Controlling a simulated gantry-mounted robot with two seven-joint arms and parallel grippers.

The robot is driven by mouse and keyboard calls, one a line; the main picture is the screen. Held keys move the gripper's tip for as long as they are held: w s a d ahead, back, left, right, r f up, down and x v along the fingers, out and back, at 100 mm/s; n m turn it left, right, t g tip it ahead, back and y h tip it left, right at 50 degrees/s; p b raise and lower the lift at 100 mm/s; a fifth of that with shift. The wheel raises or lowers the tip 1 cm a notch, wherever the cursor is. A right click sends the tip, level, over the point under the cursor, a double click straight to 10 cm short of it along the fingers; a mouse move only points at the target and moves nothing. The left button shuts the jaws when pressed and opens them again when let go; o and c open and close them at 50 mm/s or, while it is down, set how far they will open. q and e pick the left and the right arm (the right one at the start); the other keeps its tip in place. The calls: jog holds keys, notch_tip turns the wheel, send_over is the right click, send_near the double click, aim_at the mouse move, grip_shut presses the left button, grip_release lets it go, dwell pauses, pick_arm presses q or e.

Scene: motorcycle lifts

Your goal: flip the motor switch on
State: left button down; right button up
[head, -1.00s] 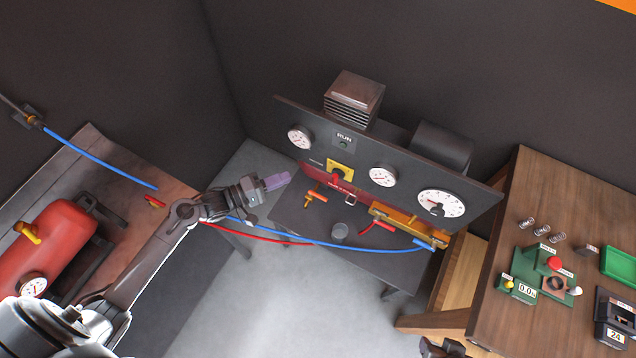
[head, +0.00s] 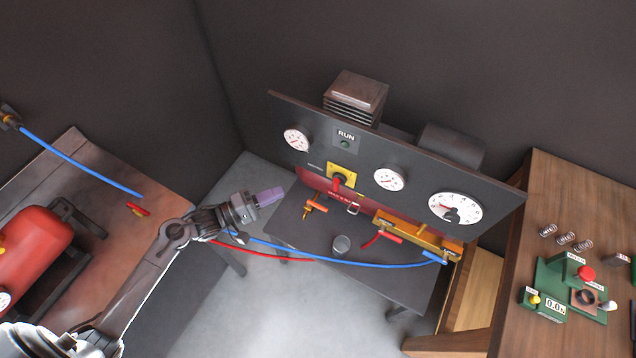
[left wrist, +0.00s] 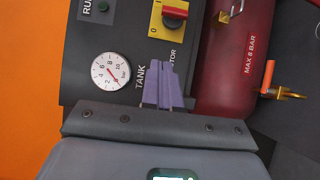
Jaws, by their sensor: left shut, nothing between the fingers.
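The motor switch (head: 342,175) is a yellow plate with a red handle on the dark upright panel. In the left wrist view the switch (left wrist: 157,22) is at the top, marked 0 and 1. My right gripper is not in view.
A dark RUN lamp (head: 345,143) and several gauges, including the tank gauge (left wrist: 110,72), are on the panel. A red tank (left wrist: 222,62) lies by it. An orange-handled valve (head: 314,207) sticks out below the switch. A blue hose (head: 330,259) crosses below my left gripper.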

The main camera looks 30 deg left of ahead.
aim_at(337, 182)
pick_arm(q)
jog(key=shift+d, duration=0.1)
jog(key=s+d+x, duration=0.1)
jog(key=d+x, duration=0.1)
jog(key=x, duration=1)
jog(key=shift+d, duration=0.35)
jog(key=shift+r, duration=0.1)
